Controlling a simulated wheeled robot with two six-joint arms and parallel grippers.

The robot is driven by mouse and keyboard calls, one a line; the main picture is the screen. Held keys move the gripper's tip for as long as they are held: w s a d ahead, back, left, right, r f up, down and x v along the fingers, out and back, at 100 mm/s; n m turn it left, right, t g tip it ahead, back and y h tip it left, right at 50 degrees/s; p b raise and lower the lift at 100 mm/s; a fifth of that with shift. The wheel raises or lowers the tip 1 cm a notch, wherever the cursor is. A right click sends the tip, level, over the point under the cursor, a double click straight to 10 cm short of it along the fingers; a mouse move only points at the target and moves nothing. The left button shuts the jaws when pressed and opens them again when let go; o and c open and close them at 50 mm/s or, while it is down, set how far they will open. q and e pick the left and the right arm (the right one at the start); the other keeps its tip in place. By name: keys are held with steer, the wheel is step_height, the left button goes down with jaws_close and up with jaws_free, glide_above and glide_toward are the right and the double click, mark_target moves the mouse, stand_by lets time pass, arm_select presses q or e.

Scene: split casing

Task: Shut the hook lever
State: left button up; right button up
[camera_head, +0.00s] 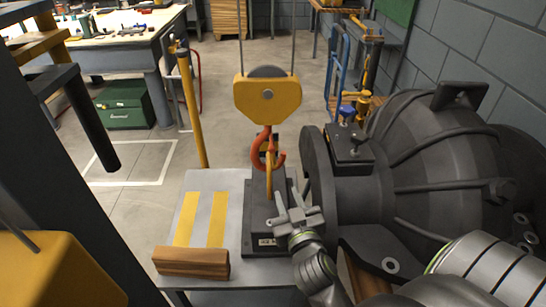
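An orange-red crane hook (268,152) hangs under a yellow pulley block (268,96) near the middle of the view. A yellow loop or strap (269,178) hangs inside or just below the hook, in front of a dark upright fixture (259,205). A separate hook lever is too small to make out clearly. My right gripper (289,201) is just below and to the right of the hook, beside the fixture. Its fingers look spread and empty, apart from the hook as far as I can tell. My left gripper is not in view.
A large dark casing (420,150) fills the right side, close to my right arm. A grey table (232,190) with yellow stripes holds a wooden block (191,262). A yellow post (190,105) stands left of the hook. A workbench (120,50) and green box (124,104) are behind.

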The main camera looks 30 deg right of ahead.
mark_target(274, 160)
steer(key=x, duration=1.5)
steer(key=shift+p, duration=0.4)
jaws_close()
